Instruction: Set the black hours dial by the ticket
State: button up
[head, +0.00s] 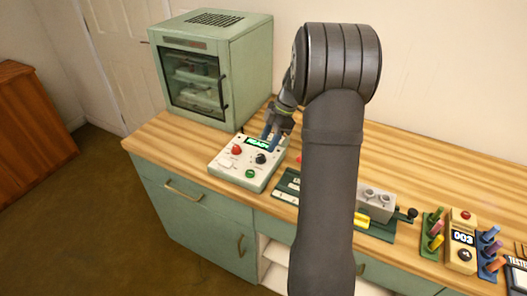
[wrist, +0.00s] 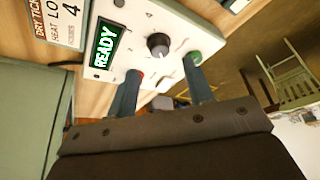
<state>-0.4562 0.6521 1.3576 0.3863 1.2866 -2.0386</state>
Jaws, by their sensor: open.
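The black hours dial (wrist: 158,45) is a round knob on the face of a white control box (head: 225,166); it also shows in the head view (head: 261,158). A lit green display (wrist: 105,46) on the box reads READY. The ticket (wrist: 60,20) is at the top left of the wrist view, partly cut off; it reads DRY TICKET, HEAT LO and a 4. My gripper (wrist: 163,72) is open and empty. Its blue fingers are over the box, and the dial shows beyond and between their tips, apart from them. In the head view my gripper (head: 270,135) hangs above the display.
The box also carries a green button (wrist: 194,57) and a red button (head: 236,149), which one finger partly hides in the wrist view. A green cabinet with a glass door (head: 195,84) stands behind. Colored-peg racks and a box reading 003 (head: 462,238) stand at right.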

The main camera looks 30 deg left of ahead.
aim_at(261, 156)
jog(key=shift+x, duration=2.65)
jog(key=c, duration=1)
